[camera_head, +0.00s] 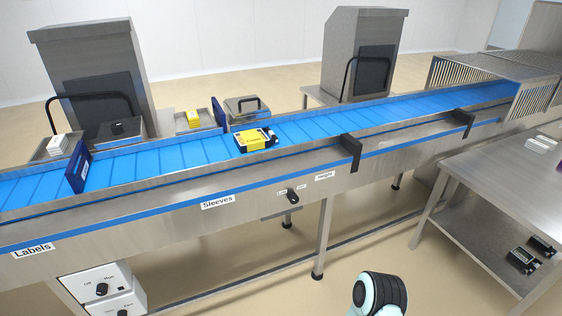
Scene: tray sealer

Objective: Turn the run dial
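The run dial (101,289) is a small black knob on a white control box (84,284) at the lower left, under the conveyor. The words "Off" and "Run" stand above it; its exact pointer direction is too small to tell. A second black knob (122,313) sits just below, partly cut off by the bottom edge, with "Fast" readable beside it. Neither gripper is in view. Only a rounded black and white part of my own arm shows at the bottom, right of centre, well away from the dial.
A blue conveyor (190,152) crosses the view, carrying a yellow and black package (255,139). A black knob (292,196) sits on its front near the "Height" label (325,176). A steel table (500,170) stands at right. Floor below the conveyor's middle is mostly clear.

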